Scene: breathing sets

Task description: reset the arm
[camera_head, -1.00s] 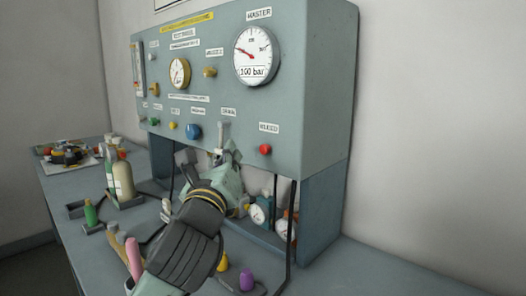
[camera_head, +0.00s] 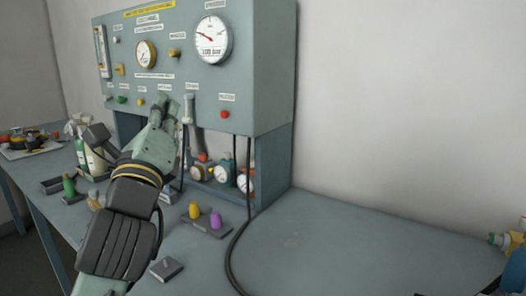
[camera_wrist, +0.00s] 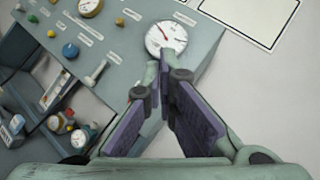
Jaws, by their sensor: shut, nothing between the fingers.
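My gripper (camera_head: 165,106) is raised in front of the lower part of the grey-green gauge panel (camera_head: 262,85) in the head view. Its fingers are together with nothing between them, and they hide part of the lower row of knobs. In the wrist view my gripper (camera_wrist: 164,64) shows purple-padded fingers converging at the tips, below the large white gauge (camera_wrist: 166,38) in the picture. I cannot tell whether the fingers touch the panel. My arm reaches up from the lower left of the head view.
Small gauges (camera_head: 224,172) sit under the panel. A yellow knob (camera_head: 195,210) and a purple knob (camera_head: 216,220) stand on the bench, with a black hose (camera_head: 229,262) beside them. Bottles (camera_head: 95,160) stand at left. The right bench top (camera_head: 360,235) is mostly clear.

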